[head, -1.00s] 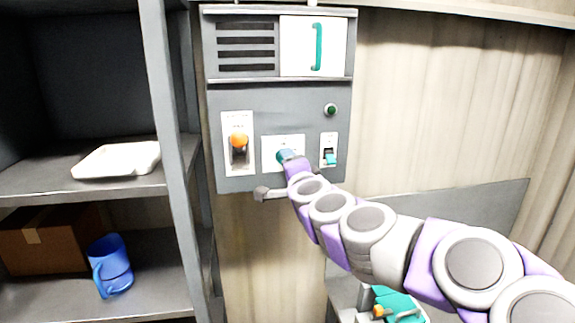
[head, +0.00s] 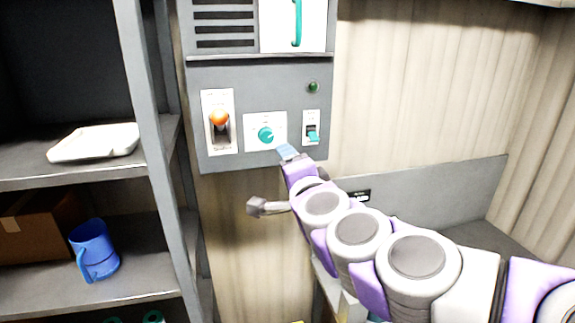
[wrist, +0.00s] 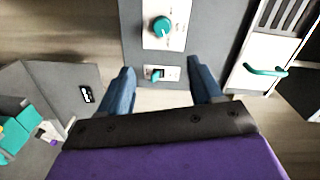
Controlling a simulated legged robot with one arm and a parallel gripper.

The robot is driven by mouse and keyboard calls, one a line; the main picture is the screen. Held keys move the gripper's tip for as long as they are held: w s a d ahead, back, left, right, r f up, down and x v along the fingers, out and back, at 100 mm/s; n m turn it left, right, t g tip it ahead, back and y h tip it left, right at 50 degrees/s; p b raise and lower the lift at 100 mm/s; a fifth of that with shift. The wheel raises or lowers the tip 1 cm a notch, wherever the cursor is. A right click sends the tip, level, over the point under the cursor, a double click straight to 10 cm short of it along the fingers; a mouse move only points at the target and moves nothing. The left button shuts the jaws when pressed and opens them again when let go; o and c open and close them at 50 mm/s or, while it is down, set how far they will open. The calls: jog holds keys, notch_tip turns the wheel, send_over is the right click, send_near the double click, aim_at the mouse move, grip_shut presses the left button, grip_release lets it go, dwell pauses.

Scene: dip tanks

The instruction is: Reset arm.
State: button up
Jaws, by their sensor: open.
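My gripper (wrist: 162,90) is open and empty in the wrist view, its two blue fingers apart. In the head view my gripper (head: 287,153) is in front of the lower edge of the grey control panel (head: 260,75), just below and right of a teal knob (head: 266,135). The fingers look apart from the knob. The knob also shows in the wrist view (wrist: 161,28), ahead of the fingers. My arm reaches in from the lower right of the head view.
The panel also has an orange-tipped lever (head: 219,119), a small teal switch (head: 313,135) and a green light (head: 313,87). Shelves at left hold a white tray (head: 95,142), a cardboard box (head: 35,228) and a blue mug (head: 94,249). A low grey wall (head: 440,195) stands at right.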

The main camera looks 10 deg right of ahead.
jog(key=s+a+f+n+g+y+b, duration=0.2)
jog(key=s+a+f+n+g+b, duration=0.15)
jog(key=f, duration=0.45)
jog(key=s+a+f+n+g+y+b, duration=0.2)
jog(key=s+a+f+n+g, duration=0.1)
jog(key=s+a+f+n, duration=0.3)
jog(key=s+a+f+n+g+y+b, duration=0.2)
jog(key=s+a+f+n+g+b, duration=0.1)
jog(key=f, duration=0.6)
jog(key=s+d+f+n+g+h+b, duration=0.1)
jog(key=s+d+f+g+h+b, duration=0.2)
jog(key=s+f, duration=0.6)
jog(key=s+d+f+n+g+h+b, duration=0.1)
jog(key=s+d+f+g+h+b, duration=0.2)
jog(key=s+d+f+g, duration=0.4)
jog(key=s+d+f, duration=0.1)
jog(key=s+f, duration=0.1)
jog(key=s, duration=0.4)
jog(key=shift+s+d+f, duration=0.4)
jog(key=shift+n, duration=0.25)
jog(key=shift+c, duration=0.5)
